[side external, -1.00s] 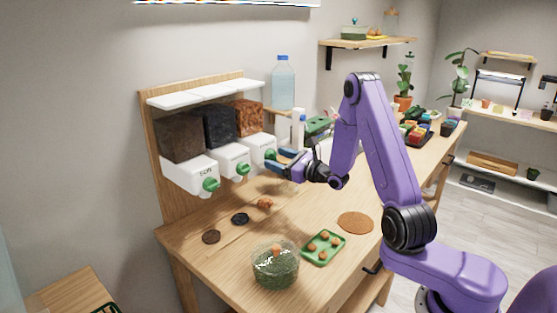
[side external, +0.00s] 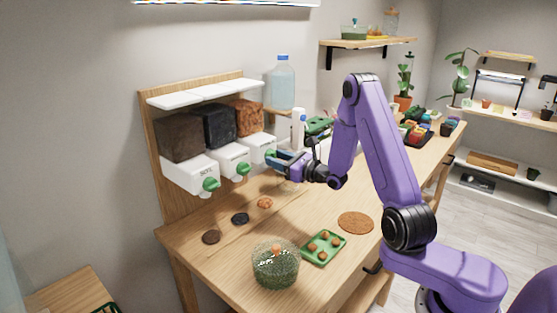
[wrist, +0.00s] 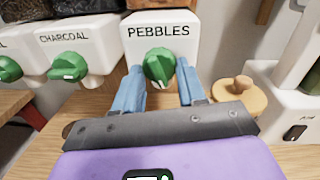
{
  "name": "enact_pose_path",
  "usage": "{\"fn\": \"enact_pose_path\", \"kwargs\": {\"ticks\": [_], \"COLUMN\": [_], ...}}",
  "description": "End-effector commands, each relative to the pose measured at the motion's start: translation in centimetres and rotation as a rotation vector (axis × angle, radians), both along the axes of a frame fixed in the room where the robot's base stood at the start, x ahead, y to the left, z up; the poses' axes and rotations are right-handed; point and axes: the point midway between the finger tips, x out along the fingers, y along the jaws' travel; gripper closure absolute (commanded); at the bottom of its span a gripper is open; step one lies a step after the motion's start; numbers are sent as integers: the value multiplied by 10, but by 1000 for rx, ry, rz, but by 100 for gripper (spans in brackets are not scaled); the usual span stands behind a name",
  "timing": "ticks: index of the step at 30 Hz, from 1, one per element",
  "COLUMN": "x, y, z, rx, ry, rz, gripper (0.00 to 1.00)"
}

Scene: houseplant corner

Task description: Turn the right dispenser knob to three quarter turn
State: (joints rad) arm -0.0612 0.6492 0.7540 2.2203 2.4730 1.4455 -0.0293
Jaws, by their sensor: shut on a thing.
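The right dispenser (side external: 257,148) is white, holds reddish-brown pebbles, and reads PEBBLES in the wrist view (wrist: 182,35). Its green knob (wrist: 158,66) is on the front, with a small pale mark low on it. My gripper (wrist: 159,77) has its blue fingers on either side of this knob, shut on it. In the side view my gripper (side external: 276,158) reaches the knob from the right and partly hides it. The charcoal dispenser's green knob (wrist: 68,67) is to the left, apart from my fingers.
The soil dispenser (side external: 190,175) stands farthest left. An orange-brown patch (side external: 265,203) and two dark patches lie on the table below the dispensers. A wooden knobbed piece (wrist: 238,97) is close to my right finger. A green tray (side external: 323,248) and glass bowl (side external: 275,268) stand in front.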

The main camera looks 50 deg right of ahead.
Motion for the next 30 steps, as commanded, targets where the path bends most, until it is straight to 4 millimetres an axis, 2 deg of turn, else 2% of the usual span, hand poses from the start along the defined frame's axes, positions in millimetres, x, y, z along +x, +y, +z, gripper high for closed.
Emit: {"fn": "enact_pose_path", "kwargs": {"ticks": [30], "x": [0], "y": [4], "z": [-1], "rx": [921], "ry": [-1], "rz": [0], "gripper": [90]}}
